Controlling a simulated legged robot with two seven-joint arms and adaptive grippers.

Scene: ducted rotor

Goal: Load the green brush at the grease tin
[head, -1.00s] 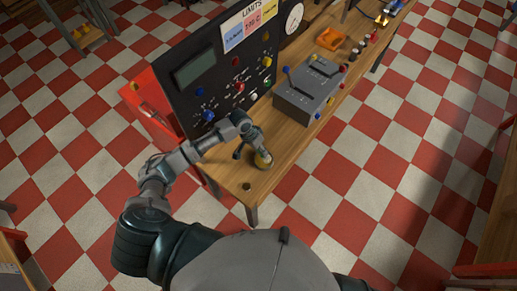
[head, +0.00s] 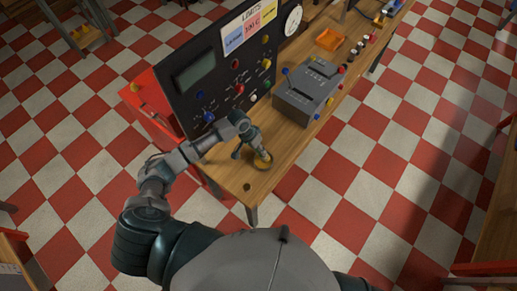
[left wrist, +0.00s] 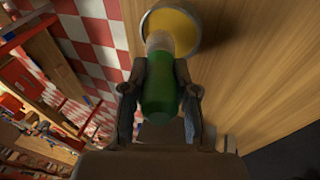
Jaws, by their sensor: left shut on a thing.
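The green brush (left wrist: 160,88) is between the two fingers of my left gripper (left wrist: 160,92), which is shut on its green handle. Its pale head end points to the grease tin (left wrist: 183,22), a round tin with yellow grease inside. In the left wrist view the brush tip overlaps the tin's near rim; I cannot tell whether it touches the grease. In the head view my left gripper (head: 252,146) is right above the tin (head: 262,160), on the near end of the wooden bench, and hides most of the brush. My right gripper is not in view.
A black control panel (head: 215,75) stands along the bench's back edge. A grey lever box (head: 308,94) and an orange tray (head: 329,39) are farther along the bench (head: 290,140). A small dark round thing (head: 247,187) is near the bench corner. A red cabinet (head: 150,105) stands behind.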

